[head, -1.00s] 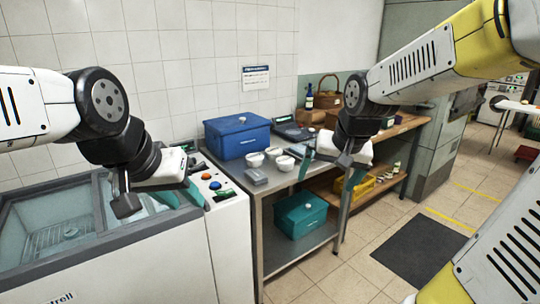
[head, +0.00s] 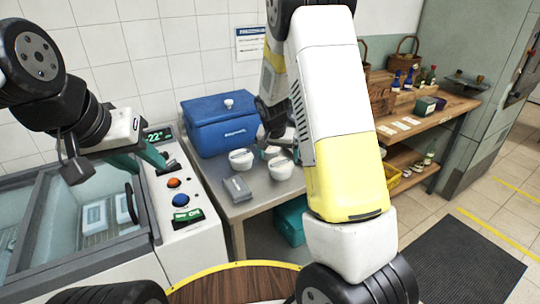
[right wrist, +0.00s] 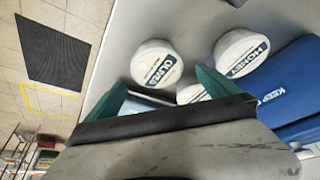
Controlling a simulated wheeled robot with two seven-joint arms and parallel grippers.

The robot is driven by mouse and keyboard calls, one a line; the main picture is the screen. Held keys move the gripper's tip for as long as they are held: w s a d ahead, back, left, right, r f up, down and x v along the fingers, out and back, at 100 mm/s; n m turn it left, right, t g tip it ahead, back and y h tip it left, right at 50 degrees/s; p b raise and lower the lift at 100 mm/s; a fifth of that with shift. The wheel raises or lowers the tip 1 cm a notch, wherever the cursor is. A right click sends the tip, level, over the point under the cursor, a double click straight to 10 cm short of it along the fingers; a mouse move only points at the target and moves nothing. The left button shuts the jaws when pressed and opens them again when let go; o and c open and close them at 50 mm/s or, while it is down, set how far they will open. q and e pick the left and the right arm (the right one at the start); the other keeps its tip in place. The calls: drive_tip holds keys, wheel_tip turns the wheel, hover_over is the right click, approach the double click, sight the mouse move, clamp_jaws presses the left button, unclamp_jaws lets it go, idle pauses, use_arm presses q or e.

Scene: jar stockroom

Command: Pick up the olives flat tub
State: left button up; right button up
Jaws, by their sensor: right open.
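The olives tub (right wrist: 157,65) is a round white flat tub with a dark label, on the metal table in the right wrist view. It appears to be the right-hand front white tub (head: 280,168) in the head view. A honey tub (right wrist: 240,52) stands beside it, and a third white tub (right wrist: 190,94) is partly hidden by a finger. My right gripper (right wrist: 160,83) is open, its green fingers apart, with the olives tub beyond them, not gripped. My arm hides much of it in the head view. My left gripper (head: 150,160) is over the freezer's control panel, away from the tubs.
A blue box (head: 220,125) stands behind the tubs, and a small grey box (head: 237,188) in front of them. A glass-topped freezer (head: 60,220) is at left. A wooden shelf unit (head: 440,110) with bottles and baskets is at right. A dark mat (head: 450,258) lies on the floor.

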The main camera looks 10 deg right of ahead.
sight(281, 164)
drive_tip(key=x, duration=0.6)
drive_tip(key=shift+d+f, duration=0.3)
drive_tip(key=c, duration=1.4)
drive_tip(key=shift+c, duration=0.5)
drive_tip(key=shift+r, duration=0.15)
